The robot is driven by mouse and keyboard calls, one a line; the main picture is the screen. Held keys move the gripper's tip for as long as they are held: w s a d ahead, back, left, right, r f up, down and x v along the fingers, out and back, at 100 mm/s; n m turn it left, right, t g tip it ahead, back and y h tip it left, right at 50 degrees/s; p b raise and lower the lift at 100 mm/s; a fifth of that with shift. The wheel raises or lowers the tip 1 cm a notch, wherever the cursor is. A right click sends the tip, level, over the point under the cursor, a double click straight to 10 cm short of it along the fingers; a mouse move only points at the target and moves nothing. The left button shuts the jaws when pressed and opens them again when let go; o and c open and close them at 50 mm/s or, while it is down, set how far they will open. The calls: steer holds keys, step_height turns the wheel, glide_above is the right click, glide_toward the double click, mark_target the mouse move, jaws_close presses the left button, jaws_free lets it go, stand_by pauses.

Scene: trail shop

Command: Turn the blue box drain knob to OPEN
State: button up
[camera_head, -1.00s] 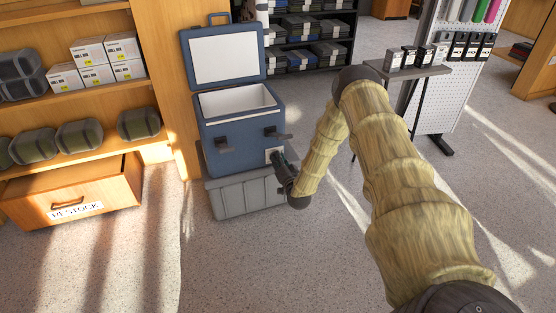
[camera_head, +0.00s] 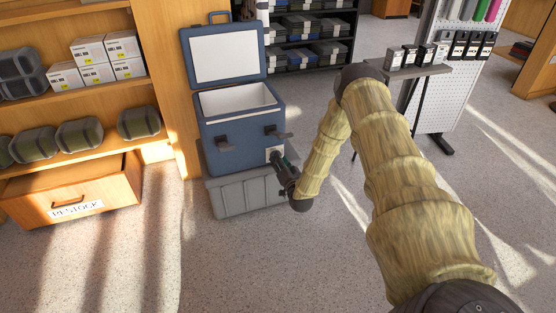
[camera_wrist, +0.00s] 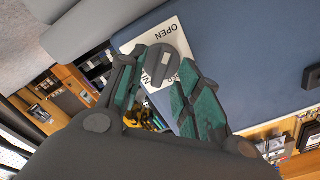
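The blue box (camera_head: 240,140) stands with its lid up. On its front, low at the right, is a white label (camera_head: 271,153). In the wrist view the label (camera_wrist: 176,22) reads OPEN at one end; other lettering is partly covered. A round dark grey drain knob (camera_wrist: 157,66) with a light mark sits on the label. My gripper (camera_wrist: 161,68) is open, its two green-padded fingers on either side of the knob as seen from the wrist. Contact with the knob cannot be told. In the head view my gripper (camera_head: 281,164) is at the label and hides the knob.
The box rests on a grey ribbed crate (camera_head: 240,197). A wooden shelf with a RESTOCK drawer (camera_head: 80,195) stands at left. The floor in front is clear.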

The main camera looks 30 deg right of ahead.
steer(key=v, duration=1)
steer(key=shift+s, duration=0.15)
steer(key=s+a+f+n+g+y, duration=0.2)
steer(key=s+a+f+n+g, duration=0.15)
steer(key=s+a+f, duration=0.4)
steer(key=s+a+f+n+g+y, duration=0.25)
steer(key=s+a+f+g, duration=0.2)
steer(key=a, duration=0.65)
steer(key=s+a+r+n+g, duration=0.1)
steer(key=s+a+n+g, duration=0.3)
steer(key=s, duration=1.1)
steer(key=s+a+n+g, duration=0.1)
steer(key=s+a+g, duration=0.4)
steer(key=s, duration=1)
step_height(320, 180, up, 33)
steer(key=d+p, duration=0.1)
steer(key=p, duration=3.1)
steer(key=shift+w+f+p, duration=0.15)
steer(key=shift+w+p, duration=0.2)
steer(key=shift+p, duration=0.05)
steer(key=shift+d, duration=0.1)
